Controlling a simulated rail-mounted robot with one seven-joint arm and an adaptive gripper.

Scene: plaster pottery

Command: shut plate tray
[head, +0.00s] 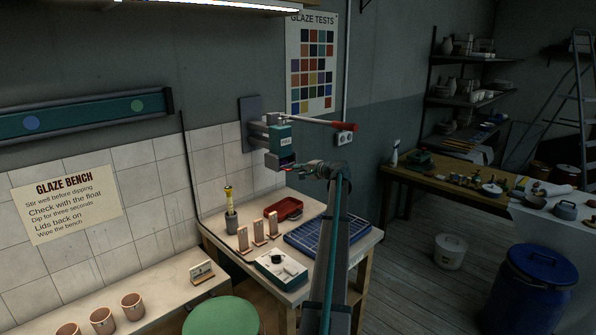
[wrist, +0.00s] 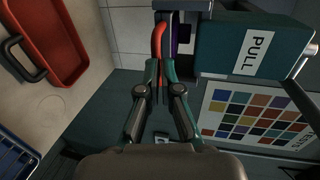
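A teal wall-mounted press unit (head: 279,135) with a PULL label and a long red lever hangs on the tiled wall. Its teal body (wrist: 225,45) with the label fills the upper right of the wrist view. Below the body is a small opening with dark purple inside and a red looped handle (wrist: 158,38), which I take to be the plate tray's handle. My gripper (head: 291,168) is at the unit's lower front. In the wrist view its fingertips (wrist: 161,65) are close together at the handle's near end, seemingly pinching it. How far the tray stands out is hidden.
The bench below carries a red tray (head: 284,208), a blue gridded rack (head: 316,236), upright test tiles (head: 258,233) and a boxed meter (head: 281,268). The red lever (head: 325,122) sticks out above my gripper. A glaze chart (head: 311,68) hangs behind.

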